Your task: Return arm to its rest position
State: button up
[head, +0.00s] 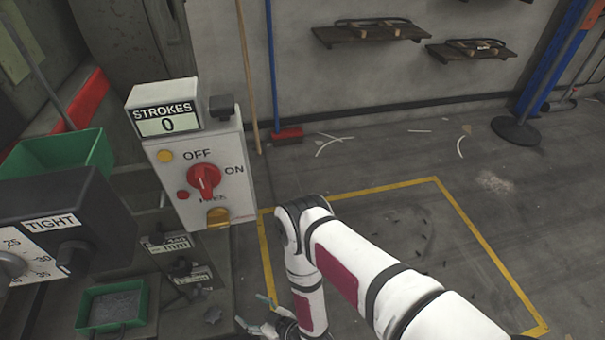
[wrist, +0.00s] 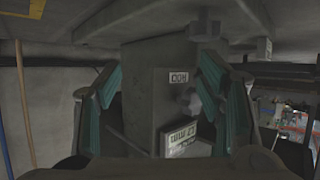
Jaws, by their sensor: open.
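My white arm (head: 355,262) with dark red panels reaches in from the lower right of the head view and bends down at its elbow. My gripper (head: 252,311) is low in the head view, right of the press bench and below the control box, partly cut off by the bottom edge. In the wrist view my gripper (wrist: 158,82) shows its two teal-lined fingers spread apart, with nothing held between them. A grey machine block (wrist: 150,85) with a small white label stands beyond the fingers; I cannot tell whether they touch it.
The control box (head: 205,178) has a red knob and a STROKES counter (head: 165,110) reading 0. A green bin (head: 60,152), a small green tray (head: 112,306) and a TIGHT dial box (head: 50,228) stand left.

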jog(key=w+d+r+h, duration=0.1)
jog(key=w+r+h, duration=0.3)
jog(key=w+r, duration=1.15)
jog(key=w+d+r+m+g+h, duration=0.1)
jog(key=w+d+r+m+h, duration=0.15)
jog(key=d+r, duration=0.6)
jog(key=w+d+r+m+h, duration=0.15)
jog(key=w+d+r, duration=0.3)
jog(key=r, duration=0.75)
jog(key=s+d+r+m+g+h, duration=0.2)
jog(key=s+d+r+m+h, duration=0.15)
jog(key=s+d+r, duration=1.2)
jog(key=s+d+r+m+g, duration=0.1)
jog(key=s+r+m, duration=0.15)
jog(key=s, duration=0.55)
jog(key=s+d+r+m+g, duration=0.1)
jog(key=s+d+r+g, duration=0.15)
jog(key=s, duration=0.65)
jog(key=s+d+r+m, duration=0.1)
jog(key=s+r, duration=0.3)
jog(key=s, duration=0.4)
notch_tip(320, 180, up, 38)
jog(key=t+p, duration=0.3)
jog(key=p, duration=3.3)
jog(key=shift+t, duration=0.35)
jog(key=shift+s+a+y, duration=0.1)
jog(key=shift+y, duration=0.15)
